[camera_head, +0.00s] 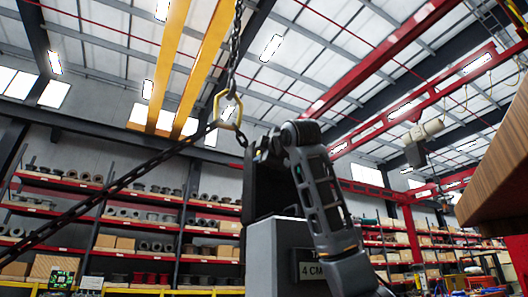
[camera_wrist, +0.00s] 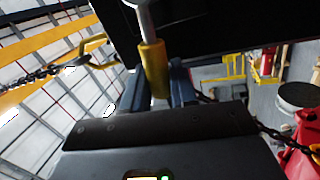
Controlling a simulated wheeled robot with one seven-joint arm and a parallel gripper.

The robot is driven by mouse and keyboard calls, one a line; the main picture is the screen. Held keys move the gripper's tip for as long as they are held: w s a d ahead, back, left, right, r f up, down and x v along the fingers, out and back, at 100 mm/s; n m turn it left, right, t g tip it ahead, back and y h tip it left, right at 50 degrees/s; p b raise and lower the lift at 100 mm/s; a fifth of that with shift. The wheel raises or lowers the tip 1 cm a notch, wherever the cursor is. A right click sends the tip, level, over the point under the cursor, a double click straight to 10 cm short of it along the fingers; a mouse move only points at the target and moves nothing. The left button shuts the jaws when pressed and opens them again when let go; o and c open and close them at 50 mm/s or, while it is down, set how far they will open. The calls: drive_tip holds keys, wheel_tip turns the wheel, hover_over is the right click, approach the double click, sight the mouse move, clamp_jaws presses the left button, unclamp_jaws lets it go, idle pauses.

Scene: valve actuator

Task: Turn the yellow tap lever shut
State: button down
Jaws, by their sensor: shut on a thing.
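The yellow tap lever (camera_wrist: 153,62) shows in the wrist view as a yellow sleeve on a pale metal rod (camera_wrist: 143,14), in front of a dark panel. My gripper (camera_wrist: 156,76) has one finger on each side of the yellow sleeve and is shut on it. The lower end of the sleeve is between the fingers. In the head view my arm rises in front of a dark box on a grey stand (camera_head: 285,255). The lever and the fingertips cannot be made out there, and the valve body is hidden.
A dark chain (camera_head: 120,183) slants up to a yellow link (camera_head: 228,110) close to my arm, and another chain hangs above it. A wooden edge (camera_head: 500,160) juts in at the right. Loaded shelves (camera_head: 120,215) stand behind. A red object (camera_wrist: 302,150) is at the wrist view's lower right.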

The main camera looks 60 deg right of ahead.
drive_tip(key=shift+a+f+n, duration=0.1)
drive_tip(key=shift+f+n, duration=0.2)
drive_tip(key=shift+n, duration=0.3)
drive_tip(key=shift+w+f, duration=0.1)
drive_tip(key=c, duration=1)
unclamp_jaws()
drive_tip(key=shift+c, duration=0.2)
drive_tip(key=b+v, duration=0.2)
drive_tip(key=v, duration=0.5)
drive_tip(key=shift+s+a, duration=0.15)
drive_tip(key=shift+s, duration=0.25)
drive_tip(key=shift+f, duration=0.1)
